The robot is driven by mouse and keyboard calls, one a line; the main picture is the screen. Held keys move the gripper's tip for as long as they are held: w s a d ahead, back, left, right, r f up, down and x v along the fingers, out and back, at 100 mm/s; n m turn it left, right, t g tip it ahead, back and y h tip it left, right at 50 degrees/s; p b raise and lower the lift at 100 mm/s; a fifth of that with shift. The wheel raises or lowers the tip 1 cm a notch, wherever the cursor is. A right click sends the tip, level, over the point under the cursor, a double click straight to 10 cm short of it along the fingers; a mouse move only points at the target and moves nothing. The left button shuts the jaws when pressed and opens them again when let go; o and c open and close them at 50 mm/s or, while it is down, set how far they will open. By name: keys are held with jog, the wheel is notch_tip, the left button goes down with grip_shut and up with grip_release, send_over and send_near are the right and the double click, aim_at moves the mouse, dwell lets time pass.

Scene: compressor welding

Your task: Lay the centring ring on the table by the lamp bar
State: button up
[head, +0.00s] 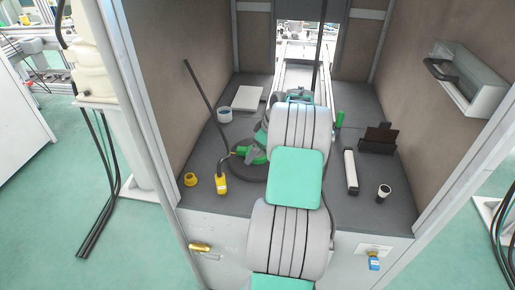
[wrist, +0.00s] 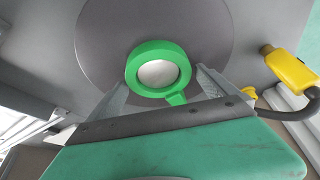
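The green centring ring (wrist: 133,67) has a short tab and sits around a pale dome over the round dark plate (wrist: 100,40). In the head view the green ring (head: 254,155) shows left of my arm. My gripper (wrist: 160,76) is open, its two fingers apart on either side of the ring in the wrist view; I see no clear contact. In the head view the fingers are hidden by my arm. A pale bar with dark ends, seemingly the lamp bar (head: 351,172), lies on the grey table (head: 325,198) to the right.
A yellow tool (head: 221,184) with a dark cable and a yellow ring (head: 190,179) stand at front left. A dark rod leans behind them. A small black-and-white cylinder (head: 383,193) and a black bracket (head: 379,138) flank the bar's right. Bare table lies left of the bar.

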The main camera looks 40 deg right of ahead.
jog(key=c, duration=1.8)
dwell(0.7)
jog(key=shift+r, duration=0.15)
jog(key=shift+r+p, duration=1.25)
jog(key=shift+r, duration=0.9)
